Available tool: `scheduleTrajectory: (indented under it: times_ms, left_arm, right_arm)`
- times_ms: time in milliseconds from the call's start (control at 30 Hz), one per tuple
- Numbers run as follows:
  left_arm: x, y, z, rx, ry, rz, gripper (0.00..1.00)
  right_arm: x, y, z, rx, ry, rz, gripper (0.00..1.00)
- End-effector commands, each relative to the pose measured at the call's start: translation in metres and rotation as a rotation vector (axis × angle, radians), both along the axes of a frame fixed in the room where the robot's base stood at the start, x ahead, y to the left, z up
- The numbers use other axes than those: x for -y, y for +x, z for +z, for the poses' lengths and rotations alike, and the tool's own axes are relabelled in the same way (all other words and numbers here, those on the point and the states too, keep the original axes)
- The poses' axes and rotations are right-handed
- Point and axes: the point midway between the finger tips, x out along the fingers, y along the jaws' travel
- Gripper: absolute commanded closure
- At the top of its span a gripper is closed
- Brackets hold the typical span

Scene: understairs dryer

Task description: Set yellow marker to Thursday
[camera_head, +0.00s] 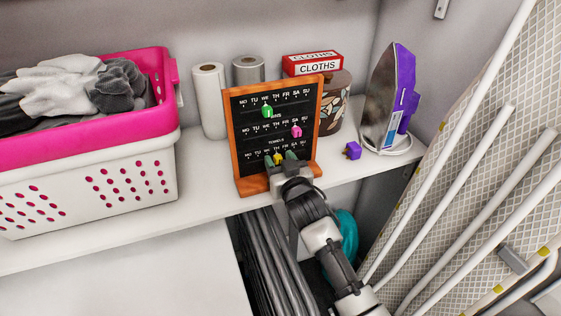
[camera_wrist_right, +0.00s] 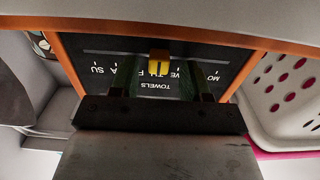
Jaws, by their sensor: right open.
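The wooden-framed board (camera_head: 234,140) stands upright on the shelf, with three rows of day letters. The yellow marker (camera_head: 278,159) is on the bottom row, labelled TOWELS. In the right wrist view the yellow marker (camera_wrist_right: 158,64) sits at the TH letters, which it partly overlaps. My right gripper (camera_head: 281,159) is at the bottom row, open, with one finger on each side of the yellow marker. In the wrist view the gripper (camera_wrist_right: 159,78) shows a gap on both sides of the marker. My left gripper is not in view.
A green marker (camera_head: 267,112) is on the top row and a pink marker (camera_head: 297,131) on the middle row. A pink and white laundry basket (camera_head: 90,180) stands left. Paper rolls (camera_head: 209,100), a cloths box (camera_head: 312,64), an iron (camera_head: 388,95) and a purple block (camera_head: 352,150) are nearby.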

Motion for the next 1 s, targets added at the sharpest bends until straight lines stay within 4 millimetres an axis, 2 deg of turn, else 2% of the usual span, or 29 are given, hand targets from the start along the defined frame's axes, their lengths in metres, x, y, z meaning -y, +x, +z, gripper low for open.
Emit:
scheduleTrajectory:
  times_ms: [133,267,500,700,1000]
  left_arm:
    - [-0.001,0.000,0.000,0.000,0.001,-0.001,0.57]
    - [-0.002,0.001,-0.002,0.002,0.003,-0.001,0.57]
    - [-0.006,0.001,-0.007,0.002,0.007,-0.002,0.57]
    - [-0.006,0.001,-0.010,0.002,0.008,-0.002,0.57]
    - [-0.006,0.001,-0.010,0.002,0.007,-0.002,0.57]
  right_arm:
    - [0.002,-0.003,0.000,0.000,0.000,0.000,0.53]
    - [0.007,-0.017,-0.001,0.000,-0.001,0.000,0.53]
    - [0.024,-0.060,-0.002,0.000,-0.001,0.000,0.53]
    - [0.036,-0.090,-0.001,-0.001,-0.001,0.000,0.53]
    - [0.040,-0.101,0.001,0.001,-0.002,0.000,0.53]
